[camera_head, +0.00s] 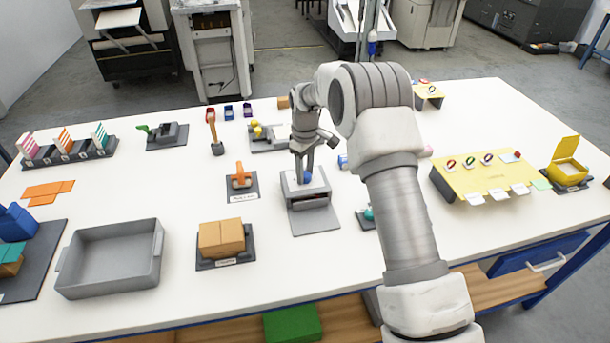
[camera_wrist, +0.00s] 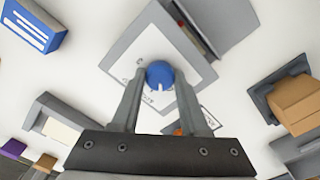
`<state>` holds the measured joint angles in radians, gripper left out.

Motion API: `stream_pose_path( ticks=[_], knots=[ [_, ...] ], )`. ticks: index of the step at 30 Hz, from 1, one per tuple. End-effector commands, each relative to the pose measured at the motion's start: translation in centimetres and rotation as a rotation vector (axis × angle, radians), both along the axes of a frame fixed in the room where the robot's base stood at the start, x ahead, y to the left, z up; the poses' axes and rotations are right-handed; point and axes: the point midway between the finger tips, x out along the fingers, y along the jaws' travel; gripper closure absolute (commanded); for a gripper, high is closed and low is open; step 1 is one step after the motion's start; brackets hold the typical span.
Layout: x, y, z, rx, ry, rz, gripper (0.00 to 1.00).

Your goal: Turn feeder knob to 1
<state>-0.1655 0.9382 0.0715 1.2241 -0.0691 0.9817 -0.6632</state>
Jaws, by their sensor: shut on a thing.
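The feeder (camera_head: 316,218) is a grey box with a pale top plate, near the middle of the table. Its round blue knob (camera_wrist: 160,72) sits on the white top plate (camera_wrist: 146,48) in the wrist view, with a white pointer mark toward the bottom of the picture. Small dark marks are printed around the knob, too small to read surely. My gripper (camera_head: 303,178) points down over the feeder. In the wrist view my gripper (camera_wrist: 159,76) has one finger on each side of the blue knob and is shut on it. In the head view the fingers partly hide the knob.
An orange-handled piece (camera_head: 240,178) on a dark base stands left of the feeder, with a brown box (camera_head: 222,239) nearer. A grey tray (camera_head: 112,260) lies at the left.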

Motion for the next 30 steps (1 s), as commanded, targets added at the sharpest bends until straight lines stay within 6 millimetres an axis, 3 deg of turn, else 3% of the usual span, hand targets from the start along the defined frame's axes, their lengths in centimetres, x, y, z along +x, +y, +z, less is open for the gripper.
stream_pose_path(
  ticks=[15, 30],
  knots=[
    [0.02, -0.01, -0.01, -0.001, -0.001, -0.339, 1.00],
    [-0.01, -0.01, 0.06, 0.000, 0.000, -0.406, 1.00]
  ],
)
